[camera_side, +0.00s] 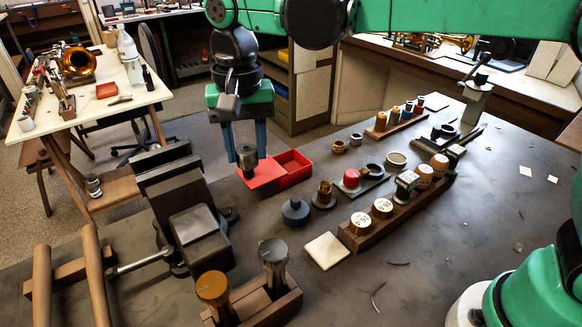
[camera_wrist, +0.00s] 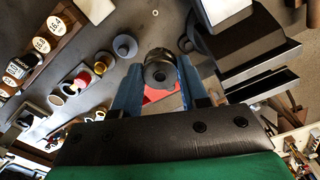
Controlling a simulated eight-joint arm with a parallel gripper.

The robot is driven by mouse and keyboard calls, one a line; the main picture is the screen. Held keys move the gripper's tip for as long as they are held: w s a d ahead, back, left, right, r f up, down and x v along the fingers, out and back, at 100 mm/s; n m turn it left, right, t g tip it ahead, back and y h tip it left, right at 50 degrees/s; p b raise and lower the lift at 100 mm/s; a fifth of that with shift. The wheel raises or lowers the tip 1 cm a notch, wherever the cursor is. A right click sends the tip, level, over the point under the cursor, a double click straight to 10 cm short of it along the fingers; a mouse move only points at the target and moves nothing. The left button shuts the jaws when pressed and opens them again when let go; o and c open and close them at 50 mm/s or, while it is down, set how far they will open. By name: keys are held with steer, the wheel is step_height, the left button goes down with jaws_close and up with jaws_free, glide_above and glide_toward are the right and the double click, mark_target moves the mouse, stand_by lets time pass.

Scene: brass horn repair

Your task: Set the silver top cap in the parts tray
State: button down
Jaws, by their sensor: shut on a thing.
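My gripper (camera_side: 246,148) points down with its blue fingers shut on the silver top cap (camera_side: 246,160), a small round metal piece that looks dark grey here. In the wrist view the cap (camera_wrist: 160,72) sits between the two fingertips, seen from its round end. The parts tray (camera_side: 292,160) is a red, two-part open box on the bench. The cap is in front of the tray's left part in the side view and hides some of it; I cannot tell how high above it. Part of the red tray (camera_wrist: 158,95) shows behind the cap in the wrist view.
A dark vise (camera_side: 185,215) stands left of the tray. A dark round knobbed piece (camera_side: 295,210) and small brass parts stand in front and right. A wooden rack of labelled caps (camera_side: 365,232) and a white pad (camera_side: 326,251) lie nearer. The bench's right side is mostly clear.

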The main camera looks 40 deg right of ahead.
steer(key=w+d+f+m, duration=0.4)
steer(key=w+d, duration=0.1)
steer(key=d, duration=0.3)
steer(key=w+d+f+m, duration=0.3)
steer(key=w+d+m, duration=0.2)
steer(key=d, duration=0.2)
steer(key=f, duration=0.7)
steer(key=shift+w+d+f, duration=0.15)
steer(key=shift+d+f, duration=0.1)
steer(key=shift+f, duration=0.4)
steer(key=shift+f, duration=0.1)
steer(key=c, duration=0.8)
jaws_free()
steer(key=shift+o, duration=0.3)
